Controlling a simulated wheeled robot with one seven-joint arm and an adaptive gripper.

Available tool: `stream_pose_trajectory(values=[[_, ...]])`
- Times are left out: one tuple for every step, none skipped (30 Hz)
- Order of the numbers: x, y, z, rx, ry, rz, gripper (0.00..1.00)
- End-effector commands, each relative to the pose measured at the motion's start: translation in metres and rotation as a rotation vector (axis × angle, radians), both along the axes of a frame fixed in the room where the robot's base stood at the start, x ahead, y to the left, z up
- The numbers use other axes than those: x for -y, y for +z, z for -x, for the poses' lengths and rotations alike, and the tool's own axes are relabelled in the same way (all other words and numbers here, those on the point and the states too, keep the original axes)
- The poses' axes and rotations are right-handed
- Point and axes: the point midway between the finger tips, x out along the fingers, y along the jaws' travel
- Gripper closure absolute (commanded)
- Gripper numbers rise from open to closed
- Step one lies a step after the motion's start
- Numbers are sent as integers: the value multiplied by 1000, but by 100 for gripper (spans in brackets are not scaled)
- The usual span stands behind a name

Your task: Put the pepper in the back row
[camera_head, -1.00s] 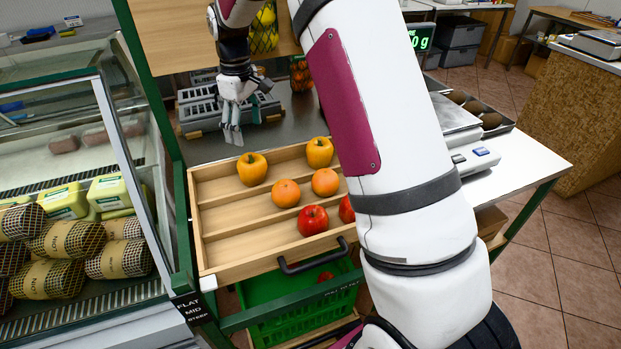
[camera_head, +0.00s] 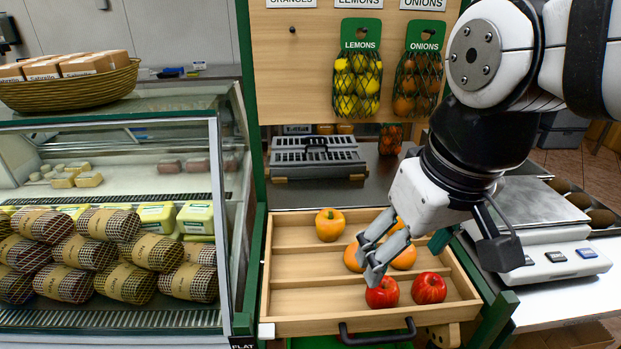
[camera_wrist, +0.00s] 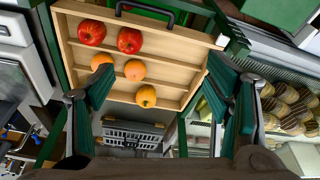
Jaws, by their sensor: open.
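A yellow-orange pepper (camera_head: 330,224) sits at the left of the back row of the wooden tray (camera_head: 290,327). Another pepper (camera_head: 397,223) in that row is partly hidden behind my gripper. My gripper (camera_head: 370,258) is open and empty, its fingers pointing down-left above the tray in the head view. In the wrist view my gripper (camera_wrist: 163,66) has its fingers wide apart over the tray, with one pepper (camera_wrist: 146,96) between them; the other pepper is not visible there.
Two oranges (camera_head: 404,257) lie in the middle row and two red apples (camera_head: 429,288) in the front row. Low wooden dividers separate the rows. A glass display case (camera_head: 226,180) stands left, a scale (camera_head: 560,262) right. A grey crate (camera_head: 318,155) sits behind the tray.

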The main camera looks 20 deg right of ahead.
Motion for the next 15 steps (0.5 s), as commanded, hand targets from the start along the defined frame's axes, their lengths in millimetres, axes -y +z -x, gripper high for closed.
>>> stream_pose_trajectory(values=[[-1,-5,13,13,-15,-6,28],[-1,-8,19,17,-24,-9,28],[-1,-11,26,22,-35,-13,28],[-2,-13,30,25,-42,-16,28],[-2,-15,33,27,-48,-17,28],[-2,-17,37,30,-53,-20,28],[-2,-18,39,31,-55,-21,28],[-2,-19,40,32,-58,-22,28],[-2,-20,41,32,-60,-23,28],[-2,-20,41,32,-61,-23,28],[-2,-20,41,32,-61,-23,28],[-2,-20,41,32,-61,-23,28],[-2,-20,41,32,-61,-23,28],[-2,-20,41,32,-61,-23,28],[-2,-20,41,32,-60,-23,28]])
